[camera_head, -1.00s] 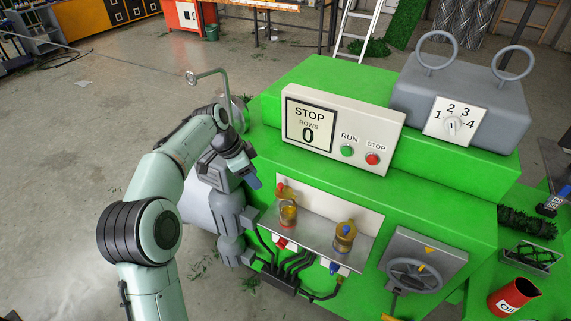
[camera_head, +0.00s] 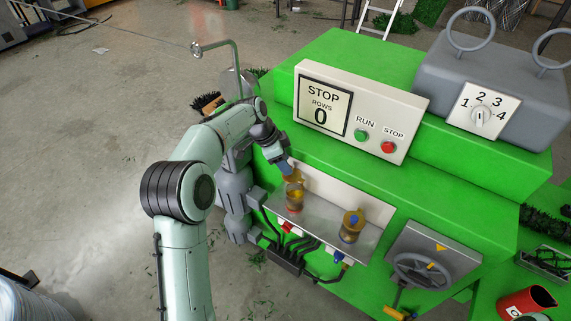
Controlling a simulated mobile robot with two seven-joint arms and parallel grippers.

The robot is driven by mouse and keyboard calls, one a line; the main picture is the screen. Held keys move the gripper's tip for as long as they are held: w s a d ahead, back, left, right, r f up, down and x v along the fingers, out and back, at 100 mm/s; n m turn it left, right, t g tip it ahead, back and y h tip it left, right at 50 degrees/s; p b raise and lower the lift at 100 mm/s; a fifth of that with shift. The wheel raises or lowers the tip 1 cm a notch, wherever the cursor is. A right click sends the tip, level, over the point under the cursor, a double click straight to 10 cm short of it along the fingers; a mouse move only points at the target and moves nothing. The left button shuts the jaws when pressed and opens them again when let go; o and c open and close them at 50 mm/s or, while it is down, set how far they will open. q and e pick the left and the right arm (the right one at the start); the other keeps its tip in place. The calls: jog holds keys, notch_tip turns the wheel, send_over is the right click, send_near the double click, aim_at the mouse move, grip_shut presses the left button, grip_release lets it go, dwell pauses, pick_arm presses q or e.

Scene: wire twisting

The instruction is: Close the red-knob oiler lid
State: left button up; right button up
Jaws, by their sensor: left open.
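The red-knob oiler (camera_head: 294,197) is a small amber glass cup at the left end of the grey shelf on the green machine. My left gripper (camera_head: 287,169) is open, right above and behind this oiler. It covers the top of the oiler, so the red knob and the lid's exact position are hard to make out. A yellowish part shows just under the fingers; whether they touch it I cannot tell. My right gripper is out of view.
A second oiler with a blue knob (camera_head: 352,225) stands to the right on the same shelf (camera_head: 320,226). A control panel (camera_head: 355,112) rises behind the shelf. A handwheel (camera_head: 422,272) is at the lower right, and black hoses (camera_head: 293,247) hang below.

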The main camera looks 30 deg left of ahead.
pick_arm(q)
jog(key=shift+x, duration=0.8)
jog(key=shift+w, duration=0.1)
grip_shut()
